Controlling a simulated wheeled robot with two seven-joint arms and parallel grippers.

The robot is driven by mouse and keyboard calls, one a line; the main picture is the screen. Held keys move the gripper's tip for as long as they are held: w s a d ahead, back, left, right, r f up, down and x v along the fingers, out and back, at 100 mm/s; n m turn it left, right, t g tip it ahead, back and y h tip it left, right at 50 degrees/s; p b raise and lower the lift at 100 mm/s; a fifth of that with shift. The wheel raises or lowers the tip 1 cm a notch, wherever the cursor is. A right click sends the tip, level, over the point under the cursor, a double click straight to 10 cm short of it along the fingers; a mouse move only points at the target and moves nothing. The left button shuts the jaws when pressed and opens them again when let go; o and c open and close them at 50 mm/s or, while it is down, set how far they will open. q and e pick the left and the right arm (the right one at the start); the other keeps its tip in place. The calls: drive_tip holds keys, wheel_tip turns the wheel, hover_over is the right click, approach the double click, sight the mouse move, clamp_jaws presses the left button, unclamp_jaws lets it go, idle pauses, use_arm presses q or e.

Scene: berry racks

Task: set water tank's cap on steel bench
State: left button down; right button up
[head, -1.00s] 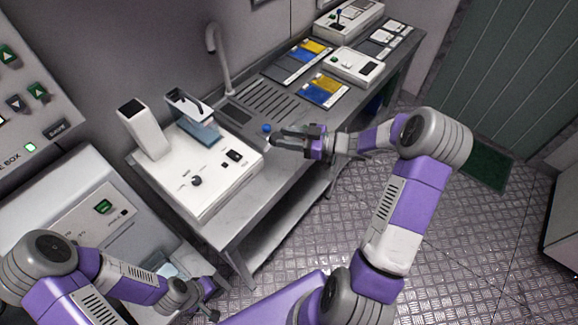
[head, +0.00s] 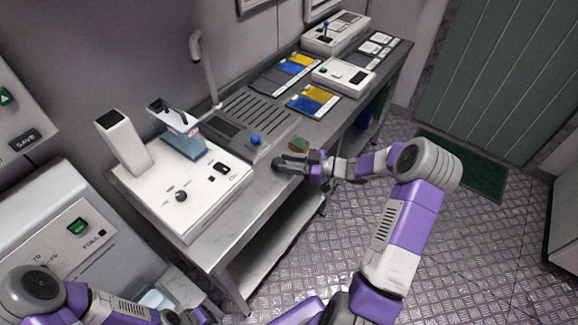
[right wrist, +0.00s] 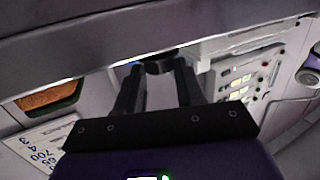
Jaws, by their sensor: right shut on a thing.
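The steel bench (head: 262,192) runs along the wall from the lower left to the upper right. My right gripper (head: 284,163) is at the bench's front edge, just right of the white machine. It is shut on a dark, rounded thing (right wrist: 163,64), seen between the fingertips in the right wrist view. This may be the water tank's cap, but its shape is mostly hidden. I cannot tell whether it touches the bench. My left gripper (head: 190,317) is partly cut off at the bottom edge, and its jaws are unclear. I cannot identify the water tank surely.
A white machine (head: 205,195) stands on the near end of the bench. Behind my right gripper are a blue knob (head: 255,140) and a small green and brown block (head: 298,145). A grey spout (head: 205,70) rises at the back. Bare steel lies along the front edge.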

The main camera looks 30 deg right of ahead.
drive_tip(key=shift+f, duration=0.35)
drive_tip(key=shift+r, duration=0.15)
drive_tip(key=o, duration=1)
